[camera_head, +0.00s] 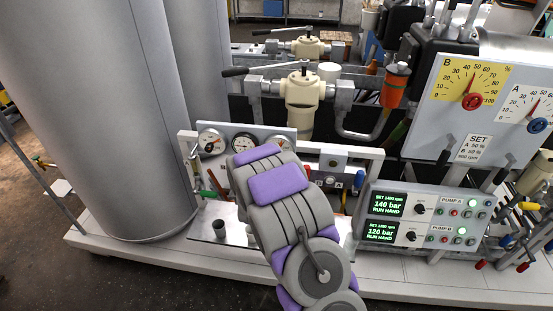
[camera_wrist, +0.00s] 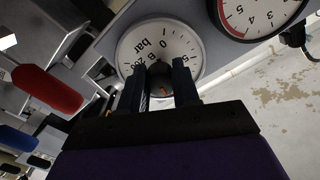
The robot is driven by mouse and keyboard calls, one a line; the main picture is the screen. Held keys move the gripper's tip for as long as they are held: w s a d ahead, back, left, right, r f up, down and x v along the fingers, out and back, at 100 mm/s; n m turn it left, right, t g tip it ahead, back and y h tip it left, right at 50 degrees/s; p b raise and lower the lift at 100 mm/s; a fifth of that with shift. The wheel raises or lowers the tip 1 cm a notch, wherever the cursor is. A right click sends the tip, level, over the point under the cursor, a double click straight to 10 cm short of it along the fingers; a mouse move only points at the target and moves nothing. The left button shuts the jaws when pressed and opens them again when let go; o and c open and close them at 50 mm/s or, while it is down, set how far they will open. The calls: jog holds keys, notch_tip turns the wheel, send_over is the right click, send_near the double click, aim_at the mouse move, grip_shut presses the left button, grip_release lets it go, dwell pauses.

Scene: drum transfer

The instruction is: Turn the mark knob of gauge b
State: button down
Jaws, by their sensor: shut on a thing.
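Gauge b (camera_wrist: 135,45), a round white dial lettered "B" and "bar", fills the upper middle of the wrist view and looks turned over there. My gripper (camera_wrist: 160,75) reaches to its centre with two dark fingers. The fingers are shut on the small dark mark knob (camera_wrist: 160,88) at the dial's middle. The knob is mostly hidden between them, so its angle is hard to read. In the head view my arm covers the gripper and part of the gauge panel (camera_head: 284,130).
A second gauge (camera_wrist: 258,12) with a red arc sits close beside gauge b. A red-handled lever (camera_wrist: 47,88) is at left in the wrist view. In the head view, pump control boxes (camera_head: 400,237) stand right of my arm and a large grey tank (camera_head: 100,110) stands left.

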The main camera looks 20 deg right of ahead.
jog(key=shift+f+m+b, duration=0.15)
jog(key=shift+m+b, duration=0.4)
jog(key=shift+m, duration=0.65)
jog(key=c, duration=0.8)
grip_release()
jog(key=shift+s+a, duration=0.1)
jog(key=shift+s, duration=0.05)
